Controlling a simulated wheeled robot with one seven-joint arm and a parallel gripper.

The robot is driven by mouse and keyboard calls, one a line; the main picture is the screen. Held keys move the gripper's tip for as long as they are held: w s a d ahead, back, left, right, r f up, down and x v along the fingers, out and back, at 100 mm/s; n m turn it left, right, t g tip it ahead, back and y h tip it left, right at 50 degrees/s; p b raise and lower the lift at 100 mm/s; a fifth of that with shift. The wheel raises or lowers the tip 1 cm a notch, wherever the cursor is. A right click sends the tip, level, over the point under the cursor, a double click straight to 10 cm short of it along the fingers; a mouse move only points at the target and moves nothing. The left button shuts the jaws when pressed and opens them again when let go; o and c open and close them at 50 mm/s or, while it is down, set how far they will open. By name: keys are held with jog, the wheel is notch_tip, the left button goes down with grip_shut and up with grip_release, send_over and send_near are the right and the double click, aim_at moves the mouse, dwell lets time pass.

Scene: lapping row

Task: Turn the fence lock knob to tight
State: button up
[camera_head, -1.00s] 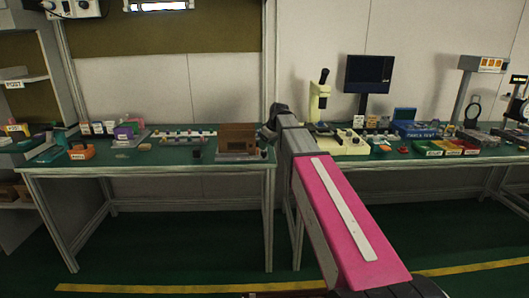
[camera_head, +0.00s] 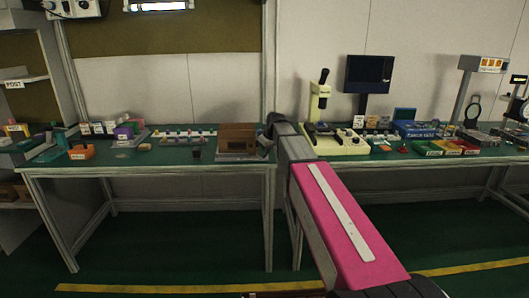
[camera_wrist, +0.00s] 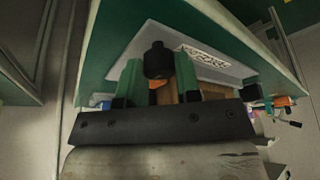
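The fence lock knob (camera_wrist: 157,60) appears in the wrist view as a black round knob with an orange part below it. It sits over a grey plate with a printed label (camera_wrist: 203,55). My gripper (camera_wrist: 158,78) has its two green fingers apart, one on each side of the knob; I see no clear grip on it. In the head view, a brown block on a grey base (camera_head: 237,140) stands at the right end of the left bench, and my arm reaches beside it. The knob and fingertips are hidden there by my arm.
The left green bench (camera_head: 150,165) holds an orange bin (camera_head: 81,152) and several small parts. Floor in front is clear.

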jog(key=m+t+h, duration=0.1)
jog(key=m, duration=0.2)
jog(key=shift+a+m, duration=0.1)
jog(key=shift+m, duration=0.3)
jog(key=m+h, duration=0.1)
jog(key=m, duration=0.2)
jog(key=shift+m+h, duration=0.3)
jog(key=shift+m, duration=0.1)
jog(key=m+h, duration=0.2)
jog(key=m, duration=0.4)
jog(key=shift+a, duration=0.1)
jog(key=shift+m+h, duration=0.3)
